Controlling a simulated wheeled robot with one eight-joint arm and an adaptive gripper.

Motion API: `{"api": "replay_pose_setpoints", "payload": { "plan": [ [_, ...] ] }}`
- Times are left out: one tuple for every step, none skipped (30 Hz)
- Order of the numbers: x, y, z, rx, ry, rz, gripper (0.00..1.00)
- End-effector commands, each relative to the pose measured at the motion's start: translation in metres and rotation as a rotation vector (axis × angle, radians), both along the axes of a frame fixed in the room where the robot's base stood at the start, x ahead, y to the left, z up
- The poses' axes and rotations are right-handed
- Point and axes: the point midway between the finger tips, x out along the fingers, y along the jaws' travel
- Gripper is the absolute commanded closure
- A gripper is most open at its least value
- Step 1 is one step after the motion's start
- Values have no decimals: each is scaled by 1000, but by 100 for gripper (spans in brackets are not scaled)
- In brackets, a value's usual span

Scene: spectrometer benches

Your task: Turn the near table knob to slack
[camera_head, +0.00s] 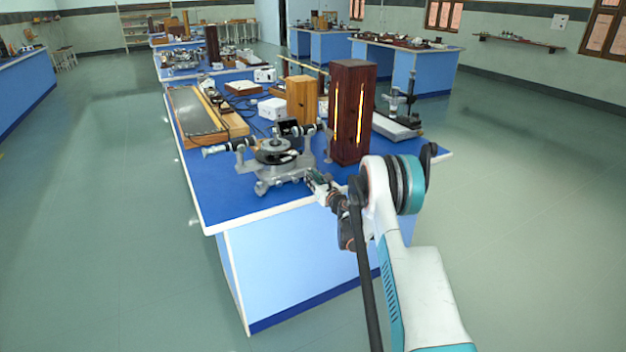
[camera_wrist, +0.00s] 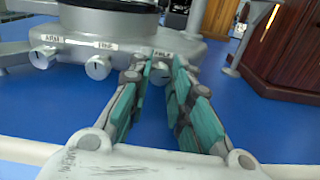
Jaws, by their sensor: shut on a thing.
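The grey spectrometer (camera_head: 278,166) stands at the near corner of the blue bench. In the wrist view its base (camera_wrist: 120,30) carries small silver knobs under white labels. The labels seem to read ARM, FINE and, at the right, TABLE. The table knob (camera_wrist: 158,73) sits between the two teal-padded fingers of my gripper (camera_wrist: 163,72), which is shut on it. The fingers hide part of the knob and its label, and its turn angle cannot be read. In the head view my gripper (camera_head: 318,184) meets the base's right side.
The ARM knob (camera_wrist: 43,58) and the FINE knob (camera_wrist: 98,67) are left of my fingers. A dark wooden lamp box (camera_head: 352,110) with a glowing slit stands close behind, to the right. The blue bench top (camera_head: 222,190) is bare at its near left corner.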

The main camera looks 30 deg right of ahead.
Motion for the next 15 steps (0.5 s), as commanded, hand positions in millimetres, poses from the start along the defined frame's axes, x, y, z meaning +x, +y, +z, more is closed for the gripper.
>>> {"api": "replay_pose_setpoints", "payload": {
  "plan": [
    [0,0,0,-24,-1,0,100],
    [0,0,0,-41,-1,0,100],
    [0,0,0,-66,-2,0,100],
    [0,0,0,-88,-3,0,100],
    [0,0,0,-109,-4,0,100],
    [0,0,0,-140,-5,0,100],
    [0,0,0,-163,-6,0,100],
    [0,0,0,-188,-6,0,100],
    [0,1,0,-219,-7,0,100],
    [0,1,0,-244,-8,0,100],
    [0,1,0,-267,-9,0,100],
    [0,1,0,-298,-10,0,100],
    [0,1,0,-320,-11,0,100],
    [0,1,0,-343,-12,0,100],
    [0,1,0,-372,-13,0,100]
  ]
}}
